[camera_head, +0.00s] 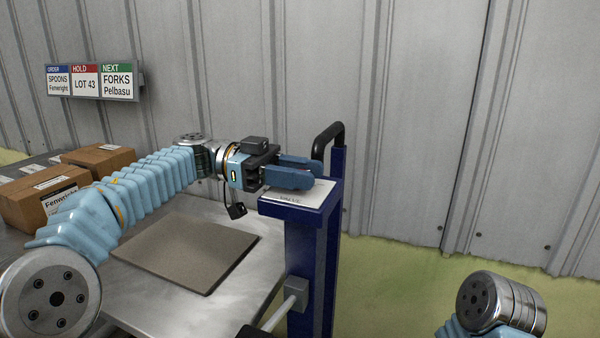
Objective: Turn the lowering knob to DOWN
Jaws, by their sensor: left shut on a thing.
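A blue post (305,245) with a slanted top carries a pale label plate (318,194) whose small print I cannot read. My left gripper (308,171) reaches in from the left over this plate. Its two blue fingers are closed around the lowering knob on the plate. The fingers hide the knob, so its pointer and setting cannot be seen. At the lower right only a metal joint of my right arm shows; the right gripper is out of view.
A black handle (328,135) rises behind the post. A metal table (170,305) with a flat brown board (188,248) lies below my left arm. Cardboard boxes (98,157) stand at the left. Signs (86,81) hang on the corrugated wall. The floor right of the post is clear.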

